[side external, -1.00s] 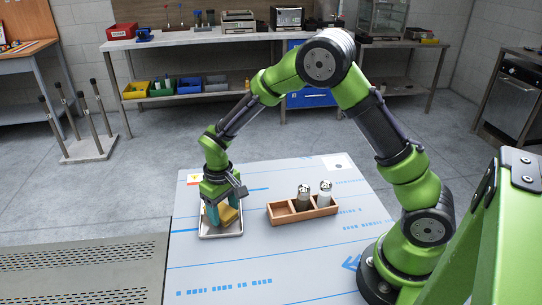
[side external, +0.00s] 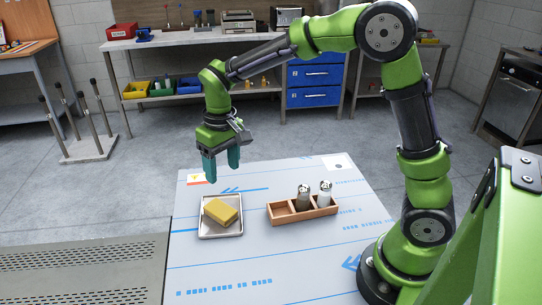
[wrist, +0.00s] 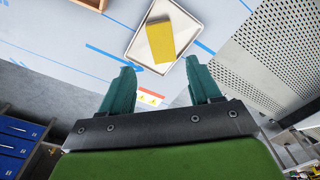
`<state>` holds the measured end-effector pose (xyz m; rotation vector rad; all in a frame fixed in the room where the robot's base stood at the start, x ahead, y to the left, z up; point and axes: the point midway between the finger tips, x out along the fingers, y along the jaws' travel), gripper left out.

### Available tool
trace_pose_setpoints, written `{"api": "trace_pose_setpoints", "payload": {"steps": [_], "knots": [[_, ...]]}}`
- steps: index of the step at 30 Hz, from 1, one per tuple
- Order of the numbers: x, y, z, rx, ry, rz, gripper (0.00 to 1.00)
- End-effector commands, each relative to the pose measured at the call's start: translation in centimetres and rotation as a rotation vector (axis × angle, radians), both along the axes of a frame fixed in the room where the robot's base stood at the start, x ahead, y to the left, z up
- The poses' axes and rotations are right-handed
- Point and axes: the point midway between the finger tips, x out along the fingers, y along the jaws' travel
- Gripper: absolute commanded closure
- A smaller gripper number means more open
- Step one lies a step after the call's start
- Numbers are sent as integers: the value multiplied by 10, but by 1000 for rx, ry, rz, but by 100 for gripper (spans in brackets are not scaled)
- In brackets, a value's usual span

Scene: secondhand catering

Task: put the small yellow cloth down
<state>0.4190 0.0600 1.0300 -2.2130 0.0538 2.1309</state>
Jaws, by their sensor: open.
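The small yellow cloth (side external: 221,211) looks like a thick folded block. It lies in a shallow metal tray (side external: 224,234) on the left part of the work table, and it also shows in the wrist view (wrist: 160,43), slightly askew in the tray (wrist: 138,50). My gripper (side external: 222,172) is open and empty, raised above and behind the tray, apart from the cloth. In the wrist view its two teal fingers (wrist: 163,85) are spread with nothing between them.
A wooden caddy (side external: 286,216) with a dark shaker (side external: 303,198) and a white shaker (side external: 325,194) stands right of the tray; its left compartment looks empty. The front of the table (side external: 300,262) is clear. A shelf bench stands behind.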

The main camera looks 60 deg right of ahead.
Motion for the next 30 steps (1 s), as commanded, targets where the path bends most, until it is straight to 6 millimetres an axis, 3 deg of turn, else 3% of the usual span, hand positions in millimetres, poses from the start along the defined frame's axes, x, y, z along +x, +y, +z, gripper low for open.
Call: {"api": "trace_pose_setpoints", "payload": {"steps": [3,9,16,21,30], "knots": [[-27,-8,37,48,-94,-44,38],[-91,-19,84,137,-275,-136,38],[-156,-26,99,213,-464,-227,38],[-179,-27,96,240,-540,-263,38],[-184,-28,94,246,-558,-273,38]]}}
